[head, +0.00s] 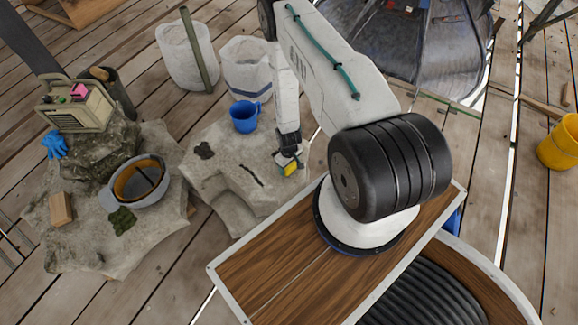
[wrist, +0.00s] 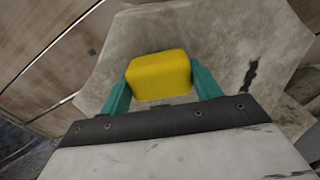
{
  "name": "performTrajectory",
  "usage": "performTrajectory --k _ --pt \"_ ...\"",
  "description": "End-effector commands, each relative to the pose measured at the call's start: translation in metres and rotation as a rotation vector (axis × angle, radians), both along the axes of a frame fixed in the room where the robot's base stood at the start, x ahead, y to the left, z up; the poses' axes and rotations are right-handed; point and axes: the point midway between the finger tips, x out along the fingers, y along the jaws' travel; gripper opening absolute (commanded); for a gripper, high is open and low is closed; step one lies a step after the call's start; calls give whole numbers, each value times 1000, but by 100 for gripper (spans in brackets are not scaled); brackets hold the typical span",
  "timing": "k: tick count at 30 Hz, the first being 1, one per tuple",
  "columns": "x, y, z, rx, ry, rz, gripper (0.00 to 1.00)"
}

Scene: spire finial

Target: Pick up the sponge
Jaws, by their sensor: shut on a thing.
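The yellow sponge (wrist: 159,76) sits between the two teal fingers of my gripper (wrist: 160,88) in the wrist view. The fingers touch it on its left and right sides, so my gripper is shut on it. In the head view the sponge (head: 290,169) shows as a small yellow block at the end of my gripper (head: 288,164), over the right part of a pale stone block (head: 226,172). I cannot tell whether the sponge touches the stone or hangs just above it.
A blue mug (head: 244,117) stands on the same stone, behind the sponge. To the left, a grey bowl-like helmet (head: 137,184), a radio-like box (head: 78,108) and a blue glove (head: 54,146) rest on rock. Two white sacks (head: 187,56) stand behind. A yellow bucket (head: 561,143) is far right.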

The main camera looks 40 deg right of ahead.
Motion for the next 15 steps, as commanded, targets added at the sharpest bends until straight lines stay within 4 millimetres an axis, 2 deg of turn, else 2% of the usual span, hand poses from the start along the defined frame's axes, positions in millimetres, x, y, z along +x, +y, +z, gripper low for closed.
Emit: performTrajectory --k 7,15 --pt "1 -1 32 -1 -2 0 36" --pt "-43 52 35 2 4 5 36"
